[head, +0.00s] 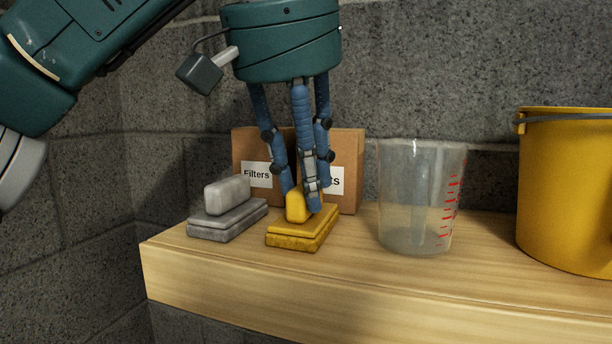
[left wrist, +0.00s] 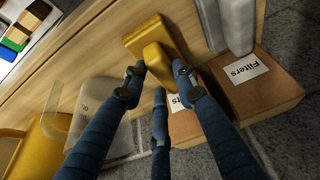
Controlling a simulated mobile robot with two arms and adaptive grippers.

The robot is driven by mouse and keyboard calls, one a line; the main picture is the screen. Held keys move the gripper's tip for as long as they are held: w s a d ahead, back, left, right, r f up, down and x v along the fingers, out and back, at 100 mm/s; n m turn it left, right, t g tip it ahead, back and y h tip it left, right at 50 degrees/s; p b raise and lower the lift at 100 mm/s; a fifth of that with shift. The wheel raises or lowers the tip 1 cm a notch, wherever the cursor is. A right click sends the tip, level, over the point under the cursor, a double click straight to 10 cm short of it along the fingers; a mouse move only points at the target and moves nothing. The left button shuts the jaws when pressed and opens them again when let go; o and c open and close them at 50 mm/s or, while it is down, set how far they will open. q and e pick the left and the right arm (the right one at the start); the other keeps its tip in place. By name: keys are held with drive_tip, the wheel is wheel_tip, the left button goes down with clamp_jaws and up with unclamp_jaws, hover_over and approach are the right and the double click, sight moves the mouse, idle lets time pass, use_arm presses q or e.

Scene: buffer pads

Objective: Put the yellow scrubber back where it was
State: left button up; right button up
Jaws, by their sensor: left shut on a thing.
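The yellow scrubber (head: 291,240) sits on the wooden shelf, with a flat layered base and a raised block handle. My left gripper (head: 305,198) comes down from above, and its blue fingers are shut on the handle. In the left wrist view the yellow scrubber (left wrist: 146,36) lies between the fingertips of my left gripper (left wrist: 157,82). In the head view the base appears to rest on the shelf; I cannot tell whether there is a small gap. My right gripper is not in view.
A grey scrubber (head: 227,218) lies just left of the yellow one on the wooden shelf (head: 350,285). Behind are cardboard boxes (head: 347,155), one labelled "Filters". A clear measuring jug (head: 417,205) and a yellow bucket (head: 565,200) stand to the right. A block wall closes the back.

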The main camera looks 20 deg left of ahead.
use_arm(q)
drive_tip(key=o, duration=0.9)
drive_tip(key=shift+f, duration=0.3)
drive_tip(key=shift+o, duration=0.6)
drive_tip(key=shift+w+a, duration=0.1)
drive_tip(key=shift+a, duration=0.05)
drive_tip(key=shift+f, duration=0.15)
drive_tip(key=v, duration=1.1)
drive_tip(key=shift+a, duration=0.3)
